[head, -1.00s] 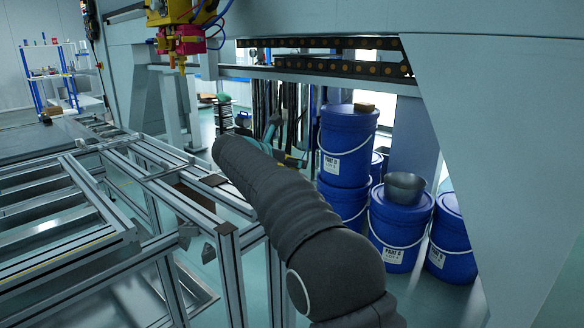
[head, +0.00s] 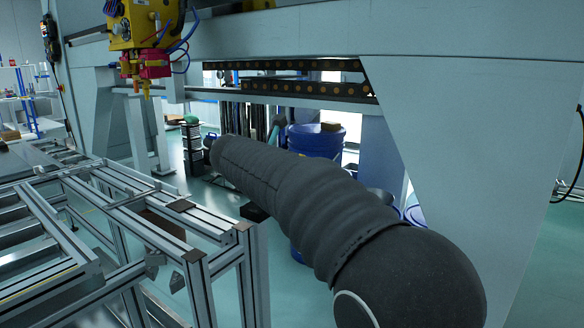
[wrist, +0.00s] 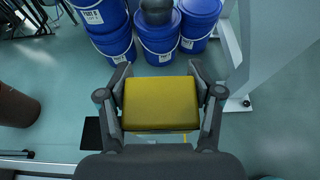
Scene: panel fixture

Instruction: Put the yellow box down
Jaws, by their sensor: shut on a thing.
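The yellow box (wrist: 160,102) shows in the wrist view, between the two fingers of my gripper (wrist: 160,88). My gripper is shut on it, with one finger against its left side and one against its right side. The box is held above the floor (wrist: 66,90). In the head view the box and the gripper are hidden behind my dark arm, which reaches across the middle of the picture.
Several blue buckets (wrist: 159,40) stand on the floor ahead. A metal profile frame (head: 150,228) fills the left of the head view. A large grey gantry (head: 470,110) rises at the right. A brown cylinder (wrist: 18,105) stands at the wrist view's left. Floor between is open.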

